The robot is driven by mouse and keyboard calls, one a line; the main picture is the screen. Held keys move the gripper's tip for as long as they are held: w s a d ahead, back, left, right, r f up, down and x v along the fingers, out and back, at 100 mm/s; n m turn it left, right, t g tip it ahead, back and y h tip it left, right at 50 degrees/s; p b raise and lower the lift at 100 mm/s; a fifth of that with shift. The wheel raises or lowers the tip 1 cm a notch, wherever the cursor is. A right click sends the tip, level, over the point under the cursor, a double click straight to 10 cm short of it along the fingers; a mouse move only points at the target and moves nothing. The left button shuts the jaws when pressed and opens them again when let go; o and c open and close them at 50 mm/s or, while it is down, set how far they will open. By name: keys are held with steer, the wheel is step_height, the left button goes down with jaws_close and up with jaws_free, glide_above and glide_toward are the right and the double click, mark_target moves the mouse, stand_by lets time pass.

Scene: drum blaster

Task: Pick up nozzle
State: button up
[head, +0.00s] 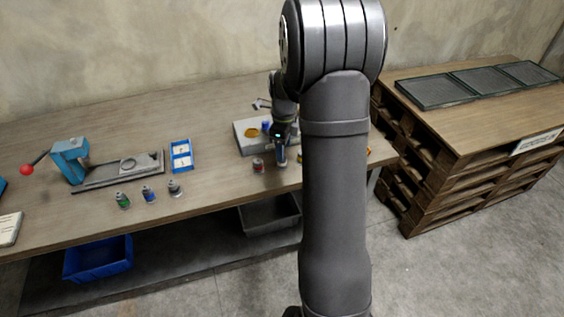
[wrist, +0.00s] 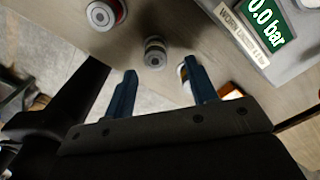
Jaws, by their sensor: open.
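My gripper (wrist: 161,68) is open, with its two blue fingers apart and nothing held between them. A small round grey-and-dark piece (wrist: 155,52), which looks like a nozzle, stands on the table just beyond the gap between the fingertips in the wrist view. It is apart from the fingers. In the head view my gripper (head: 281,160) points down near the table's front edge, and I cannot make out that piece there. A red-banded piece (head: 258,165) stands to its left; it also shows at the top of the wrist view (wrist: 103,14).
A green pressure display (wrist: 272,20) reads 0.0 bar. Another small piece (wrist: 184,76) is partly hidden by the right finger. Three small pieces (head: 148,194) stand farther left; bare table lies between.

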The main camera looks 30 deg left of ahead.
steer(key=shift+s+a+f, duration=0.1)
steer(key=shift+s+f, duration=0.05)
steer(key=shift+f, duration=1.15)
steer(key=shift+s+f, duration=0.1)
steer(key=shift+f, duration=1.2)
jaws_close()
steer(key=shift+r, duration=0.1)
